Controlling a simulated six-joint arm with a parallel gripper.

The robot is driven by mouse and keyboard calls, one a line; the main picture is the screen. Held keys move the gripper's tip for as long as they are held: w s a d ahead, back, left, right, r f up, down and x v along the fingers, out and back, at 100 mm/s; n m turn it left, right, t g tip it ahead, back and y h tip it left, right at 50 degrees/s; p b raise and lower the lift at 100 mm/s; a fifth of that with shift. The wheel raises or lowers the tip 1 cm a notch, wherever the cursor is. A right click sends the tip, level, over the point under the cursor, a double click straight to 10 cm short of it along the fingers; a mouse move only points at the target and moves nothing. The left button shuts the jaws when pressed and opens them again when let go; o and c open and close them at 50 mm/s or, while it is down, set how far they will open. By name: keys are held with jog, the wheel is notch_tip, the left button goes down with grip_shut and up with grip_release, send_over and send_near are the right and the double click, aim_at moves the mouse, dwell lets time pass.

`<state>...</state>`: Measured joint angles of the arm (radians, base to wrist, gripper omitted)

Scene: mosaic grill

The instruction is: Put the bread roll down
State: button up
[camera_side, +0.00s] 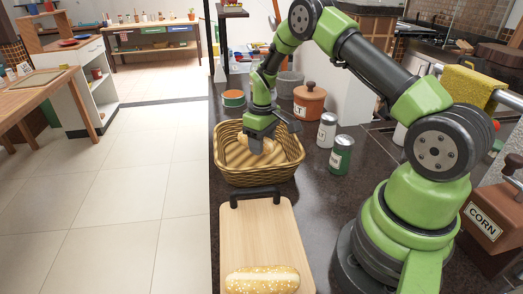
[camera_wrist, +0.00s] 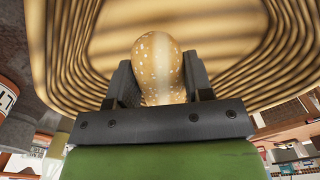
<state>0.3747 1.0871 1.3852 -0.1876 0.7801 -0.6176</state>
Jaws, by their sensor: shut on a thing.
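My gripper (camera_side: 262,138) is inside the wicker basket (camera_side: 259,178) on the dark counter. In the wrist view its two dark fingers (camera_wrist: 159,85) are shut on a seeded bread roll (camera_wrist: 157,58). The roll is golden brown with pale seeds and sticks out past the fingertips. The wrist view also shows the ribbed basket wall (camera_wrist: 62,50) around it. In the side view the held roll is mostly hidden by the gripper. I cannot tell whether it touches the basket floor.
A wooden cutting board (camera_side: 257,232) with another seeded roll (camera_side: 262,280) lies in front of the basket. To the right stand a white-grey can (camera_side: 327,130), a green can (camera_side: 341,155) and an orange lidded pot (camera_side: 309,102). A teal-and-orange tin (camera_side: 233,98) is behind.

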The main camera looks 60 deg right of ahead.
jog(key=shift+f, duration=1.35)
jog(key=shift+f, duration=0.15)
jog(key=o, duration=0.9)
